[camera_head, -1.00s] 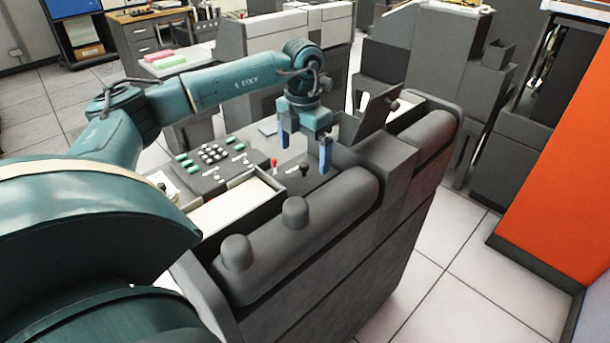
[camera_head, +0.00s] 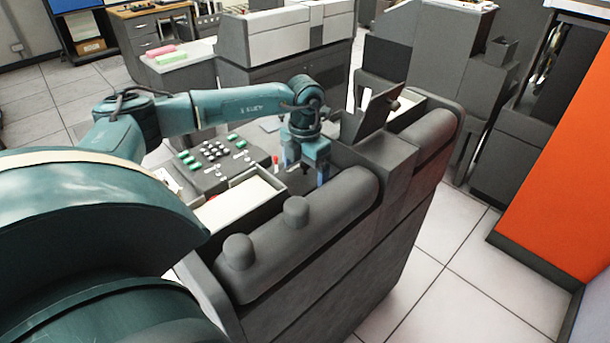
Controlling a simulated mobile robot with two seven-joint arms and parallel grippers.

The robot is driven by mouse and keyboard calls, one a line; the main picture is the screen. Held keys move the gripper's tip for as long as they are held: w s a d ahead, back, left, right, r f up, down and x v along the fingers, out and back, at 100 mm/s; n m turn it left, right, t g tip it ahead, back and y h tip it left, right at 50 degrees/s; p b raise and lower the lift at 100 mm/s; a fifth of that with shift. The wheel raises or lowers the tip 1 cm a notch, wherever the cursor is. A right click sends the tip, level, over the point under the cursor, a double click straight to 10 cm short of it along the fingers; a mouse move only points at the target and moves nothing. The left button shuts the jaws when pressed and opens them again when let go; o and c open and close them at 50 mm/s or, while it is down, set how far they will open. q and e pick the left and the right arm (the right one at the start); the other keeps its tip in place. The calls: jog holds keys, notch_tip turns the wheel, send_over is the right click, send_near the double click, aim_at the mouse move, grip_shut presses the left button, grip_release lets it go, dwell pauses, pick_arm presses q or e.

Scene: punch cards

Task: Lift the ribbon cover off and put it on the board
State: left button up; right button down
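My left gripper (camera_head: 305,177) reaches down over the top panel of the dark grey machine (camera_head: 330,270). Its blue fingers are apart, pointing down, and it looks open. The fingertips are partly hidden behind the rounded front housing (camera_head: 335,205). The spot under the hand, where a small dark knob stood in the earlier view, is now covered by the gripper. I cannot clearly make out which part is the ribbon cover, nor whether the fingers touch it. No board is clearly identifiable. My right gripper is not in view.
A keypad with green and white keys (camera_head: 215,153) and a pale tray (camera_head: 240,198) lie left of the hand. Two round knobs (camera_head: 296,210) stand on the front housing. An upright dark plate (camera_head: 377,110) rises to the right. An orange panel (camera_head: 560,150) stands far right.

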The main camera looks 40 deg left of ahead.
pick_arm(q)
jog(key=c, duration=0.6)
jog(key=shift+r, duration=0.1)
jog(key=shift+r+p, duration=1.45)
jog(key=shift+r, duration=9.55)
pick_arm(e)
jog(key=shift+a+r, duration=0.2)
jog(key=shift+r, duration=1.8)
